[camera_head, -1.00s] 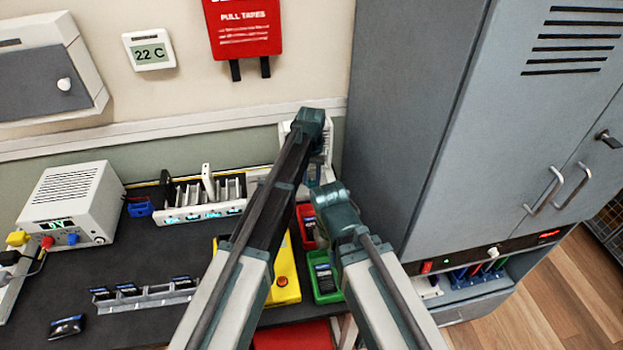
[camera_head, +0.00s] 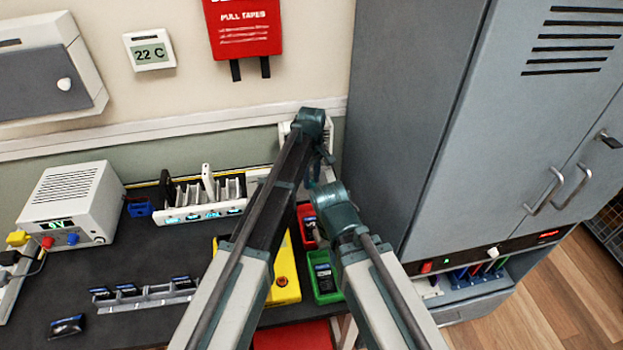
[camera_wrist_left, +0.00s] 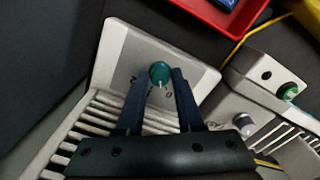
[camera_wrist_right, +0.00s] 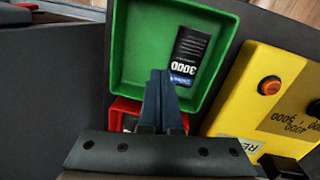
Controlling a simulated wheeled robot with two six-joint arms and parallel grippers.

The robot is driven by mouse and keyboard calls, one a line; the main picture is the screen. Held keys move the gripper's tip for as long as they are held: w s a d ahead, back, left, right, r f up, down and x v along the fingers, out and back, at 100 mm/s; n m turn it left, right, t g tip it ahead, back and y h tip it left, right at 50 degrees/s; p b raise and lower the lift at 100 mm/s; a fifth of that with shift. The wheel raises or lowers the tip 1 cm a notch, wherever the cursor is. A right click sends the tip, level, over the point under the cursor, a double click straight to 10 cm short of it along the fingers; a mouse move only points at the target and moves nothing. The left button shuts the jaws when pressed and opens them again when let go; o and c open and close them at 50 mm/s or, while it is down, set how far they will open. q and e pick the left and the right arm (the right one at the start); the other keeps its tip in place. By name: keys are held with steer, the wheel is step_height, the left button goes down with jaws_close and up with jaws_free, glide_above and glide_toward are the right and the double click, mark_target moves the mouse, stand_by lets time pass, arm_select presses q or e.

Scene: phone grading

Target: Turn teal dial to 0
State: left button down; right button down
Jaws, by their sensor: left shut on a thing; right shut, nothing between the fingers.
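The teal dial (camera_wrist_left: 160,73) is a small round knob with a light pointer line, on the pale sloped face of a white device (camera_wrist_left: 118,42) in the left wrist view. Printed marks show beside it, partly covered by the fingers. My left gripper (camera_wrist_left: 163,80) is shut on the dial, one finger on each side. In the head view the dial is hidden behind my left arm, and little of the white device (camera_head: 285,130) shows. My right gripper (camera_wrist_right: 164,75) is shut and empty above the red and green bins.
A green bin (camera_wrist_right: 122,45) holds a dark battery labelled 3000 (camera_wrist_right: 188,55). A red bin (camera_head: 305,211) stands beyond it and a yellow box (camera_head: 283,290) beside it. A tall grey cabinet (camera_head: 410,120) bounds the right side.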

mark_target(311, 182)
arm_select(q)
steer(key=shift+n, duration=1.2)
steer(key=c, duration=0.5)
jaws_free()
steer(key=shift+c, duration=0.2)
steer(key=shift+r, duration=0.1)
step_height(311, 182, up, 14)
steer(key=p, duration=1.4)
arm_select(e)
step_height(311, 182, up, 14)
arm_select(q)
steer(key=shift+f, duration=0.2)
arm_select(e)
steer(key=shift+f, duration=0.15)
